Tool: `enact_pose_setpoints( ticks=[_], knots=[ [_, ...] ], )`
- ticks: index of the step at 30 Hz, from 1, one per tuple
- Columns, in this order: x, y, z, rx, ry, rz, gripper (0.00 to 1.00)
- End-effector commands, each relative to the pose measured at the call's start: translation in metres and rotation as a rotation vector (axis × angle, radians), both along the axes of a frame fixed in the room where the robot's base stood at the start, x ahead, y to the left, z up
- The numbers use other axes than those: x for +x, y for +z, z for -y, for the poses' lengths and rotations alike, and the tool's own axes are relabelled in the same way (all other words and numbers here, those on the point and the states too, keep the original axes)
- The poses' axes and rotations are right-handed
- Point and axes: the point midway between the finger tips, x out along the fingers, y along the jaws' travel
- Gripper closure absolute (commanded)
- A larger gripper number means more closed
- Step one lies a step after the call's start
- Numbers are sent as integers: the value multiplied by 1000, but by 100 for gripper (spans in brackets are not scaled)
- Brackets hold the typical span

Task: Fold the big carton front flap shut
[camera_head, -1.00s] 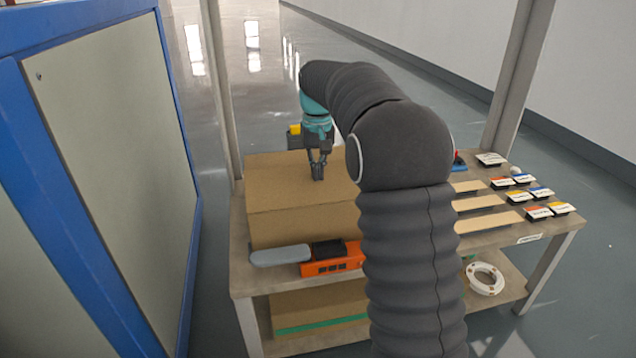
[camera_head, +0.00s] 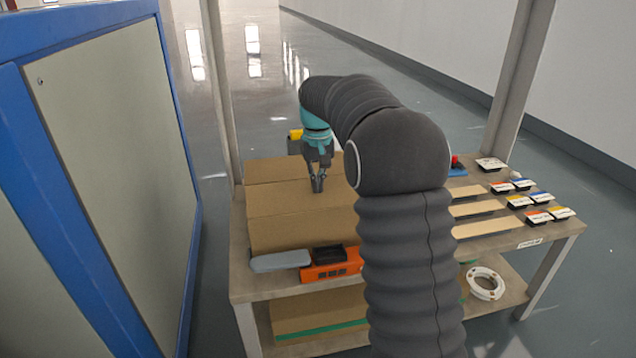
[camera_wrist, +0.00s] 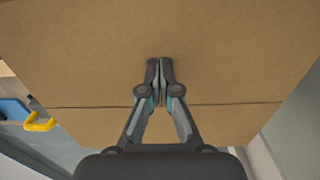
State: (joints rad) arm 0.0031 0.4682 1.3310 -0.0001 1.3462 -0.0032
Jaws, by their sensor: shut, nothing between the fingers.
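The big brown carton (camera_head: 275,235) stands on the left part of the table. Its front flap (camera_head: 285,205) now lies over the near part of the top and looks about flat. A seam separates it from the far top panel (camera_head: 265,170). My gripper (camera_head: 317,188) points down with its fingers shut and empty, its tips at the front flap; I cannot tell whether they touch. In the wrist view the shut fingertips (camera_wrist: 161,62) are over brown cardboard (camera_wrist: 80,50), with the seam crossing behind them. My arm hides the carton's right side.
An orange tool (camera_head: 330,270) and a grey-blue piece (camera_head: 280,260) lie before the carton. A white ring (camera_head: 485,283) is on the lower shelf. A blue-framed panel (camera_head: 115,150) stands close at left.

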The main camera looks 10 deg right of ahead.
Motion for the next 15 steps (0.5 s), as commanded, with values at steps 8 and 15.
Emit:
enact_pose_setpoints(
  ticks=[8,15],
  knots=[
    [-1,39,0,0,0,-1,100],
    [0,66,0,0,0,4,100]
  ],
)
